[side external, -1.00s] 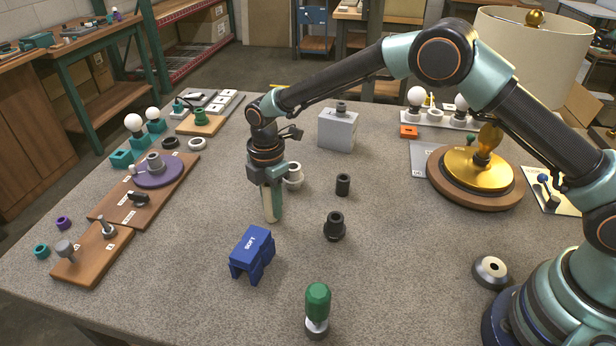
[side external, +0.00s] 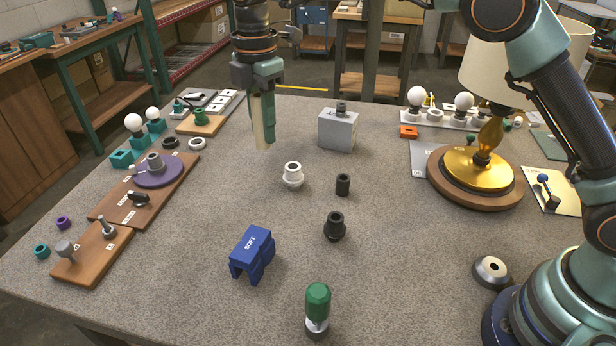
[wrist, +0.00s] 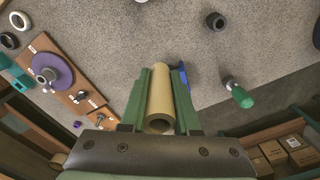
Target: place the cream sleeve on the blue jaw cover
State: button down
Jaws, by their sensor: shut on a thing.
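The cream sleeve (wrist: 161,98) is a hollow tube held between the two green fingers of my gripper (wrist: 160,90) in the wrist view. In the side external view my gripper (side external: 263,122) is shut on the sleeve (side external: 262,136), raised above the far-middle part of the table. The sleeve hangs close to upright. The blue jaw cover (side external: 252,253), marked SOFT, stands on the table at the front, well below and nearer the camera than my gripper. In the wrist view only a blue piece of it (wrist: 181,73) shows, mostly hidden behind the right finger.
A white ringed part (side external: 293,175), a black cylinder (side external: 343,185) and a black stepped part (side external: 334,227) stand mid-table. A green-handled tool (side external: 317,308) stands right of the jaw cover. A grey box (side external: 338,130) stands behind. Wooden boards (side external: 97,250) line the left.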

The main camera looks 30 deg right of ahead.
notch_tip(320, 180, up, 7)
send_over(252, 242)
jog(key=shift+n, duration=0.3)
notch_tip(252, 242, down, 20)
jog(key=shift+r, duration=0.1)
jog(key=c, duration=0.6)
grip_release()
jog(key=shift+c, duration=0.2)
